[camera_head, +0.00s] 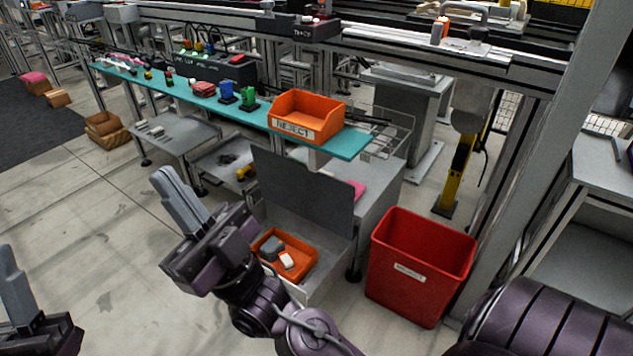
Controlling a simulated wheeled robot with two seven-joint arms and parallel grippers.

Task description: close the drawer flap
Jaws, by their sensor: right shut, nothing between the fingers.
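The drawer flap (303,187) is a grey panel standing raised at the back of an open grey drawer (335,250). An orange bin (309,270) with a grey piece and a white piece sits inside the drawer. My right gripper (178,197) is shut and empty, left of the flap and the drawer and apart from the flap in the picture. My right forearm hides part of the drawer's front left side. My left gripper (18,290) is at the lower left edge, far from the drawer; its fingers are only partly in view.
A red bin (420,265) stands right of the drawer. A teal shelf (345,146) above the flap bears an orange REJECT bin (307,116) and small parts. A yellow post (460,170) and a grey frame stand at the right.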

